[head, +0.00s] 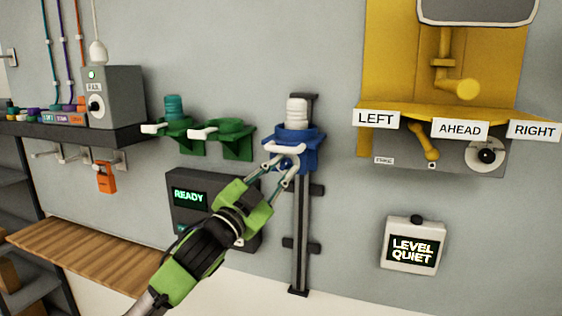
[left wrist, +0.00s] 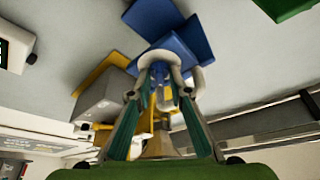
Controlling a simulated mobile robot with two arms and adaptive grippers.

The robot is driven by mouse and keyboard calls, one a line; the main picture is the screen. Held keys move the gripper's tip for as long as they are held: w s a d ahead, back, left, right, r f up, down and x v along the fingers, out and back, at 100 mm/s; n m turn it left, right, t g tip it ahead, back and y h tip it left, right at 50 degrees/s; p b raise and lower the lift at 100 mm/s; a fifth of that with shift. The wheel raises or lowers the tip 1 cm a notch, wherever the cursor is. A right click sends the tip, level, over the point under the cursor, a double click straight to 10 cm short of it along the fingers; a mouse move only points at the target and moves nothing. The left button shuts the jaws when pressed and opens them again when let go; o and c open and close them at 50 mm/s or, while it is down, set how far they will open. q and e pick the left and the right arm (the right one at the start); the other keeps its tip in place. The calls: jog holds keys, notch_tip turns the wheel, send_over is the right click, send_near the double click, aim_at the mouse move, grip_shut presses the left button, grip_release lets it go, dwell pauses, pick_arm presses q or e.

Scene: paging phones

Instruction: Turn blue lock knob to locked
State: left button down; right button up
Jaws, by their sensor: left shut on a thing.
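The blue lock bracket (head: 296,135) is mounted on a dark vertical rail on the wall, with a white ribbed cylinder (head: 297,110) standing in its ring. A white lever (head: 287,149) sits at its front. My left gripper (head: 281,166) reaches up from below, with its fingertips at the underside of this front. In the left wrist view the gripper (left wrist: 162,95) has its fingertips around the small blue knob (left wrist: 160,72), just under the curved white lever (left wrist: 178,54). It is shut on the knob. The fingers partly hide the knob. My right gripper is not in view.
Two green brackets (head: 236,140) with white levers are to the left, one holding a teal cylinder (head: 174,106). A dark box (head: 188,196) reading READY is behind my left arm. A yellow fixture (head: 440,60) and a LEVEL QUIET box (head: 412,246) are to the right.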

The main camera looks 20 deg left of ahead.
pick_arm(q)
jog(key=shift+a+r+m+g+h+p, duration=0.15)
jog(key=shift+m+g+h+p, duration=0.25)
jog(key=shift+m, duration=0.5)
jog(key=c, duration=2.2)
grip_release()
jog(key=shift+o, duration=0.2)
jog(key=shift+w, duration=0.15)
jog(key=shift+f, duration=0.2)
jog(key=v, duration=1.2)
